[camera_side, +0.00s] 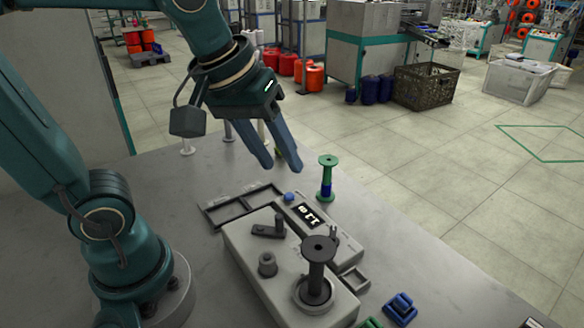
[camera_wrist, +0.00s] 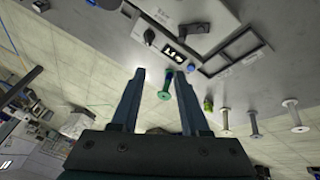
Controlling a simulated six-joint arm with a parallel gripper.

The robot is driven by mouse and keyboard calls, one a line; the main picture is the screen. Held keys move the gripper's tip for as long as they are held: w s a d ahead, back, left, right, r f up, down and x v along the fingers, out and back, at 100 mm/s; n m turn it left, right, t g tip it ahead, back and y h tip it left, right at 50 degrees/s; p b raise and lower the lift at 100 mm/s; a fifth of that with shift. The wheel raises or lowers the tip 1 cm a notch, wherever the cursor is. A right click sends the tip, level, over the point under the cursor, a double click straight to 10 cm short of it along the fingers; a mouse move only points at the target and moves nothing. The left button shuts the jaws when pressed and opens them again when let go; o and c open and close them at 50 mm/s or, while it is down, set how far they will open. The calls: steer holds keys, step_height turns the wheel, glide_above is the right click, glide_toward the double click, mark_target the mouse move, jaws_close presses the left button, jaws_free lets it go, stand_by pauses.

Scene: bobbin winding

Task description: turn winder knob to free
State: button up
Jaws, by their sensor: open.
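The grey winder (camera_side: 245,250) sits on the table, with a dark pointer-shaped knob (camera_side: 268,229) on its top. The knob appears in the wrist view as a dark lever (camera_wrist: 194,28) near the top. Its markings are too small to read. A dark bobbin (camera_side: 319,250) stands upright on the winder's round seat, and a short dark round post (camera_side: 267,263) stands near it. My gripper (camera_side: 283,165) is open and empty, above and behind the winder, apart from the knob. In the wrist view its fingers (camera_wrist: 160,72) point toward the display side of the winder.
A green bobbin with blue thread (camera_side: 327,180) stands on the table behind the winder. A small display (camera_side: 308,215), a blue button (camera_side: 290,197) and a dark divided tray (camera_side: 215,215) lie beside it. A blue part (camera_side: 400,308) lies at the front. Pale spools (camera_wrist: 292,115) stand beyond the tray.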

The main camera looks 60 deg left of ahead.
steer(key=w+d+f+n+g, duration=0.2)
steer(key=w+f+n, duration=0.15)
steer(key=w, duration=0.35)
steer(key=g, duration=0.3)
glide_above(333, 232)
step_height(333, 232, down, 8)
steer(key=shift+r, duration=0.1)
steer(key=shift+f, duration=2.6)
jaws_close()
